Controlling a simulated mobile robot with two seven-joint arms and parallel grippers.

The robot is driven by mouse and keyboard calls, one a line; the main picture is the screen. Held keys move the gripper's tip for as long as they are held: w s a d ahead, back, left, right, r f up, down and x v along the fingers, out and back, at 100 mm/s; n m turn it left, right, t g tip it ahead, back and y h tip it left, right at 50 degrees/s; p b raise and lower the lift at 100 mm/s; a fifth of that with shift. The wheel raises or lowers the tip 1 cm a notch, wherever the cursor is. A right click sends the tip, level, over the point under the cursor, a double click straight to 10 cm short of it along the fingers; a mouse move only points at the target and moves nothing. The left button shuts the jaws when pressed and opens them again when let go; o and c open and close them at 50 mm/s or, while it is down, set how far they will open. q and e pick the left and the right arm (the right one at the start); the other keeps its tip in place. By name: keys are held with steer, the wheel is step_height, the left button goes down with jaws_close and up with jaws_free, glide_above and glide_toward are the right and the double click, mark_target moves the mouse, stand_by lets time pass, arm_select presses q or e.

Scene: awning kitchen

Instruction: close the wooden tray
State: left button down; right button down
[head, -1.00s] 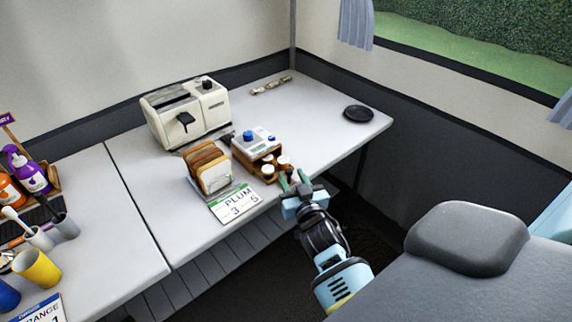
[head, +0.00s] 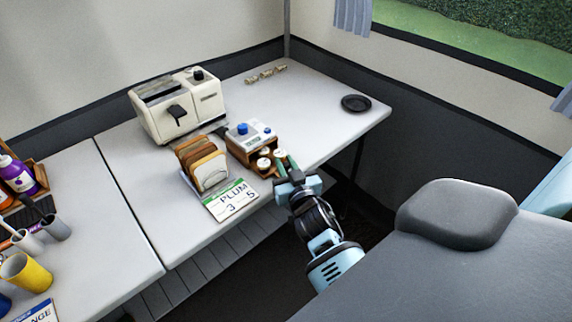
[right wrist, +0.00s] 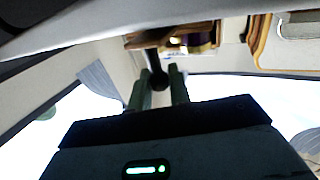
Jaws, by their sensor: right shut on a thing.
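The wooden tray (head: 277,172) is a small brown pull-out tray, standing open at the front of a wooden box (head: 238,155). White-capped jars (head: 264,163) stand in it. My right gripper (head: 286,164) is at the tray's front, with its green fingers close against it. In the right wrist view, the fingers (right wrist: 158,88) are shut on a dark knob (right wrist: 158,80) below the tray's wooden underside (right wrist: 172,38). The fingers partly hide the tray front in the head view. My left gripper is not in view.
A grey-white device with a blue knob (head: 242,128) sits on the box. A black plate (head: 355,103) lies right. The table (head: 320,110) is clear between.

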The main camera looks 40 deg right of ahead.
mark_target(271, 159)
steer(key=shift+w+a+f+b, duration=0.1)
steer(key=shift+w+b, duration=0.35)
steer(key=shift+w, duration=1.2)
steer(key=c, duration=1.4)
jaws_free()
steer(key=shift+o, duration=0.2)
steer(key=shift+s, duration=0.15)
